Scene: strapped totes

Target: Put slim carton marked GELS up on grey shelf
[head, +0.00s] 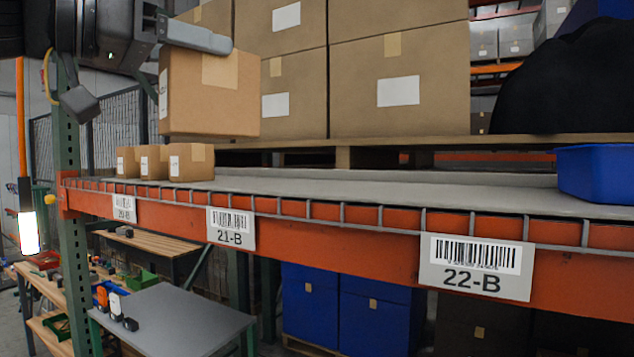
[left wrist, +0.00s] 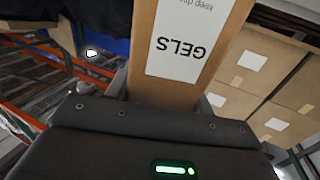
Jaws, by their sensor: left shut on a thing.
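The slim brown carton (head: 212,98) is held in my left gripper (head: 162,72), in the upper left of the head view. It has a tape strip and a white label edge on its left side. Its bottom hangs above the small boxes on the grey shelf (head: 330,188), with a visible gap. In the left wrist view the carton's white label (left wrist: 185,45) reads GELS, upside down, and the carton sits between the fingers of my left gripper (left wrist: 165,92). The shelf has an orange front beam. My right gripper is not in view.
Several small cartons (head: 165,162) stand at the shelf's left end. A blue bin (head: 595,172) sits at its right end. The middle of the shelf is clear. Large cartons (head: 398,85) on a pallet stand behind. A green upright (head: 72,235) is at the left.

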